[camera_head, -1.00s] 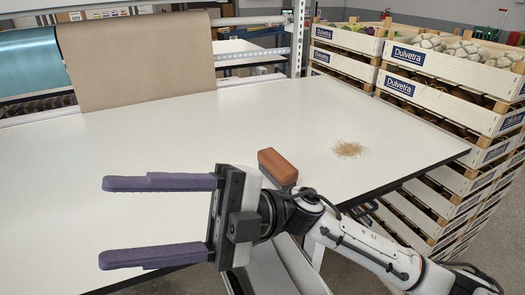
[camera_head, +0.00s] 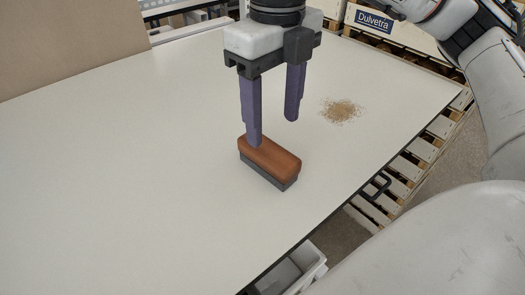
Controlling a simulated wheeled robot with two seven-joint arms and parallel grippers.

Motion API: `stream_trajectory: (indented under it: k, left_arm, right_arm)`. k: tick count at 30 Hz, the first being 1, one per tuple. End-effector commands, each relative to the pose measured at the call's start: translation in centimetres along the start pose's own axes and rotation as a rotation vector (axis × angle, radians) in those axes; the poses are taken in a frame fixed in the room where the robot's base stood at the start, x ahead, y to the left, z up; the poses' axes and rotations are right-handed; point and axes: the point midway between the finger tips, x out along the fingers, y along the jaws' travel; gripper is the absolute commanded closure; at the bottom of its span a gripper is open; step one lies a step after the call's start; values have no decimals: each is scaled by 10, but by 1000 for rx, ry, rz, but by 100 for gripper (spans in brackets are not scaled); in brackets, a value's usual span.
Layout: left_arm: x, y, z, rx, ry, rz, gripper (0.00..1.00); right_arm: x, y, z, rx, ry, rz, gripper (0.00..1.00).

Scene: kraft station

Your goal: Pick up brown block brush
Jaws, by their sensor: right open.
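The brown block brush (camera_head: 270,158) lies on the white table (camera_head: 140,170) near its right edge, brown block up and dark bristles down. My right gripper (camera_head: 272,132) points down over the brush with its two purple fingers spread. The nearer finger's tip overlaps the far left end of the block in the picture; whether it touches cannot be told. The other finger is behind the brush, apart from it. Nothing is between the fingers. My left gripper is not in view.
A pile of brown crumbs (camera_head: 341,110) lies on the table behind and right of the brush. A brown paper sheet (camera_head: 70,45) stands at the back left. Crates (camera_head: 385,32) stand beyond the right edge. The table's left side is clear.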

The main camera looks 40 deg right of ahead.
Motion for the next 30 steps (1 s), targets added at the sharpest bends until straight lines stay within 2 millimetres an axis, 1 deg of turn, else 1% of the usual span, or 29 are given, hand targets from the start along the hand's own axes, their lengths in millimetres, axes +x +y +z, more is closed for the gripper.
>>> stream_trajectory:
  k: [1,3,10,15,18,21,27,29,30]
  left_arm:
    - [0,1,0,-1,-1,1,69]
    - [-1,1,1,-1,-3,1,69]
    - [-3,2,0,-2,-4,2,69]
    - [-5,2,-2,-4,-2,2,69]
    - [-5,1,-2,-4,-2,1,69]
    - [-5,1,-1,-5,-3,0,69]
    - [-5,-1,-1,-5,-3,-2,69]
    - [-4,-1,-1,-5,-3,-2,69]
    - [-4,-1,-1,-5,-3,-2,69]
  right_arm:
    - [8,0,-1,0,4,0,43]
    - [17,0,0,-1,2,1,43]
    - [35,3,0,-4,2,2,43]
    - [61,7,-1,-4,4,3,43]
    - [73,7,-1,-3,3,4,43]
    - [77,7,0,-4,0,5,43]
    - [78,7,0,-4,0,5,43]
    - [78,7,0,-4,0,5,53]
    - [78,7,0,-4,0,5,60]
